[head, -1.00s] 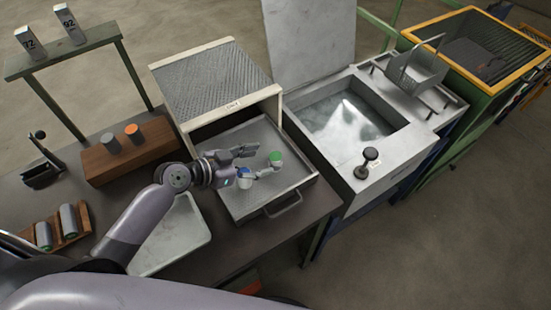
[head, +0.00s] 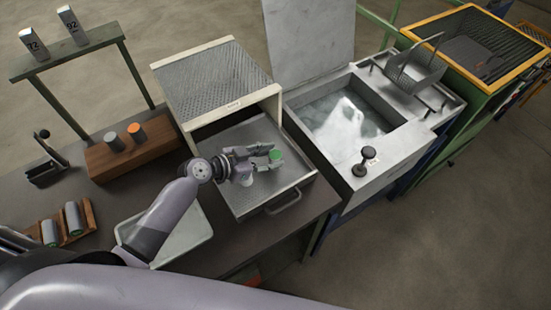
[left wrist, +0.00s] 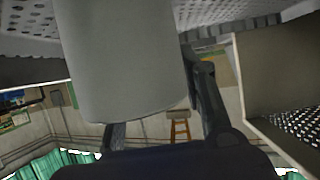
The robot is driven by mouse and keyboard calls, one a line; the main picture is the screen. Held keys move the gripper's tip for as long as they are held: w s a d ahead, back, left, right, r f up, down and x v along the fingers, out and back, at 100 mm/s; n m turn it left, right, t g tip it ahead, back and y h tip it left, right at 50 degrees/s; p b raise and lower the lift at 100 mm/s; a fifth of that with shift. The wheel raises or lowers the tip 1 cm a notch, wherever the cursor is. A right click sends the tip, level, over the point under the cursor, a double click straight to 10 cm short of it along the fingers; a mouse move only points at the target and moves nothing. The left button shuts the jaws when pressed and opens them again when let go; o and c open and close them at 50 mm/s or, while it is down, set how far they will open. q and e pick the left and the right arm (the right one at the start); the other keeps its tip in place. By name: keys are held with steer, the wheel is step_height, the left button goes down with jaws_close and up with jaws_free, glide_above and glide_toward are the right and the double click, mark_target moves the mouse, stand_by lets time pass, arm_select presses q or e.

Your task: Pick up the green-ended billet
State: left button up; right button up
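The green-ended billet (head: 275,155) stands in the perforated metal tray (head: 300,178), its green end up. My left gripper (head: 272,157) is at it in the head view, with its two fingers spread on either side. I see no clear sign that they are closed on it. My right gripper is out of view.
A mesh-topped box (head: 215,80) stands behind the tray. A liquid-filled tank (head: 345,115) is to the right. A wooden block (head: 135,150) with two billets and a wooden rack (head: 72,238) are at left. A pale shallow tray (head: 180,240) lies in front.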

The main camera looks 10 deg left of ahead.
arm_select(q)
jaws_close()
steer(key=shift+r, duration=0.15)
stand_by(0.5)
